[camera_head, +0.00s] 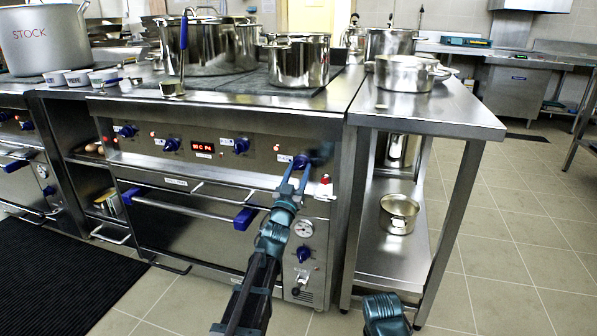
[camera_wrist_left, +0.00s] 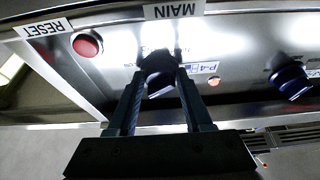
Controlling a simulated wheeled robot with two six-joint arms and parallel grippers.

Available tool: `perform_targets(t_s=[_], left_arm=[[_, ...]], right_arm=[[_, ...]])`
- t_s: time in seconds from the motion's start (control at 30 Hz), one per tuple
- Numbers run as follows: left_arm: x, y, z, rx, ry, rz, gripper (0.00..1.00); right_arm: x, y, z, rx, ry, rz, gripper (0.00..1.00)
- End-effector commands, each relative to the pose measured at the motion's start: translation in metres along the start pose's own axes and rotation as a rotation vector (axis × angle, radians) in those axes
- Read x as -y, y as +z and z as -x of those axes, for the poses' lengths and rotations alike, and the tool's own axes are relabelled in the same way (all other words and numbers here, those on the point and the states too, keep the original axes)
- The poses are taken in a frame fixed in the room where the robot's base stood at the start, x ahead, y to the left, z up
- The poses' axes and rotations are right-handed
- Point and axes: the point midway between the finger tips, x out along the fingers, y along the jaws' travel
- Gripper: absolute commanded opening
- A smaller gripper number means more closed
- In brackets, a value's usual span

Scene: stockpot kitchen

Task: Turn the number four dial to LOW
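The number four dial, a blue knob (camera_head: 300,161), sits near the right end of the steel range's front panel. My left gripper (camera_head: 294,173) reaches up to it from below, with one finger on each side. In the left wrist view the dark blue dial (camera_wrist_left: 158,82) lies between the fingertips (camera_wrist_left: 161,76). A P-4 label (camera_wrist_left: 204,69) is beside it. The fingers look open around the dial; firm contact cannot be made out. The dial's pointer and LOW mark cannot be read.
A red button (camera_wrist_left: 87,45) labelled RESET is close to my left gripper. The oven handle (camera_head: 192,208) runs below the panel. A steel table (camera_head: 440,110) stands at right.

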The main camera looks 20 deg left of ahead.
Motion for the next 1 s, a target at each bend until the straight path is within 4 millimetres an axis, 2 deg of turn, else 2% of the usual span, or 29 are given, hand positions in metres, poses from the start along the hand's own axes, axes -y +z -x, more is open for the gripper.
perform_targets(t_s=[0.03, 0.23, 0.57, 1.0], left_arm=[[0.0, 0.0, 0.0, 0.0, 0.0, 0.0, 0.35], [0.0, 0.0, 0.0, 0.0, 0.0, 0.0, 0.0], [0.001, -0.001, 0.0, 0.001, 0.018, -0.047, 0.0], [0.006, -0.003, -0.002, 0.001, 0.153, -0.371, 0.0]], right_arm=[[0.0, 0.0, 0.0, 0.0, 0.0, 0.0, 0.51], [0.0, 0.0, 0.0, 0.0, 0.0, 0.0, 0.51], [0.0, 0.0, 0.001, 0.0, 0.0, 0.0, 0.51], [-0.001, 0.001, 0.011, 0.001, 0.0, 0.0, 0.51]])
